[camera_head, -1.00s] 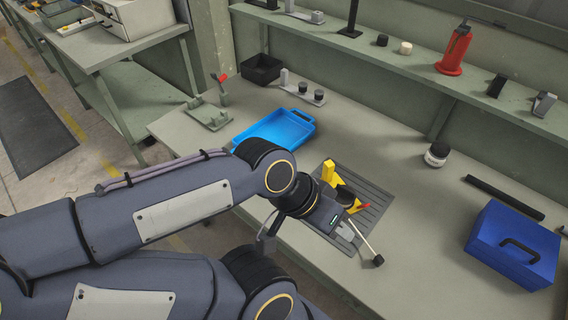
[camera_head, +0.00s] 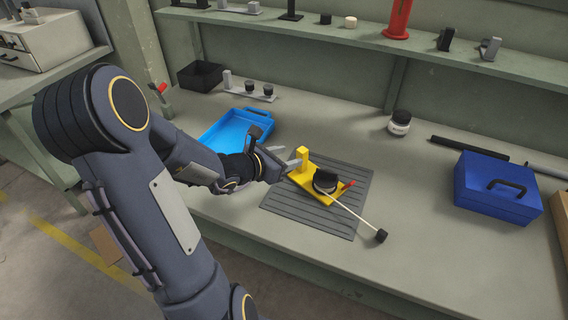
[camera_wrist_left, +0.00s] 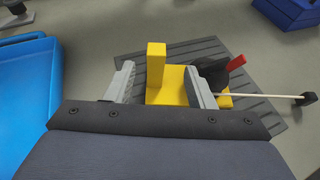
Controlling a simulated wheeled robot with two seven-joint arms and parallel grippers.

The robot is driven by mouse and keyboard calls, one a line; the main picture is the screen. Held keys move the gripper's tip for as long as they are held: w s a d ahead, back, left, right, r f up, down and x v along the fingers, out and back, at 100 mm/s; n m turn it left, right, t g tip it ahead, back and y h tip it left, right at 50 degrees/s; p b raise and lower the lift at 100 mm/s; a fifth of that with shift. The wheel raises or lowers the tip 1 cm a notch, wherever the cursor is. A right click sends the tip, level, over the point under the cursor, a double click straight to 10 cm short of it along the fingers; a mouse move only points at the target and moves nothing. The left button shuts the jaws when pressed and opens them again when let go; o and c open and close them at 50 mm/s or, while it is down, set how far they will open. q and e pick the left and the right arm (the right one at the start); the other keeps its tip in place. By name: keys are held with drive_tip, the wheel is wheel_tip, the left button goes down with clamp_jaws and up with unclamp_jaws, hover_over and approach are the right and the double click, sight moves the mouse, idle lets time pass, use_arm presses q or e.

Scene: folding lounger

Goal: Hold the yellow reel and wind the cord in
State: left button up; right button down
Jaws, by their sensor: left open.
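The yellow reel (camera_head: 303,176) sits on a dark ribbed mat (camera_head: 310,218). It has a yellow upright post at its left end, a black drum (camera_head: 325,181) and a red handle (camera_head: 348,184). A pale cord (camera_head: 352,215) runs from the drum toward the lower right and ends in a black block (camera_head: 381,236) on the bench. My left gripper (camera_head: 291,160) is open at the post end of the reel. In the left wrist view, the yellow post (camera_wrist_left: 156,66) appears between the open fingers (camera_wrist_left: 160,88); contact cannot be told. The right gripper is out of view.
A blue tray (camera_head: 213,139) lies left of the mat, beneath and behind my left forearm. A blue toolbox (camera_head: 495,190) stands at right, with a black-lidded jar (camera_head: 400,123) behind. The bench between mat and toolbox is clear.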

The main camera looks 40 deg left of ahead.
sight(299, 154)
use_arm(q)
drive_tip(key=shift+w+a+f, duration=0.25)
drive_tip(key=shift+f, duration=0.1)
drive_tip(key=x, duration=0.7)
drive_tip(key=shift+w+b, duration=0.15)
drive_tip(key=shift+b, duration=0.15)
clamp_jaws()
idle(0.5)
idle(0.4)
drive_tip(key=shift+f, duration=0.2)
idle(0.8)
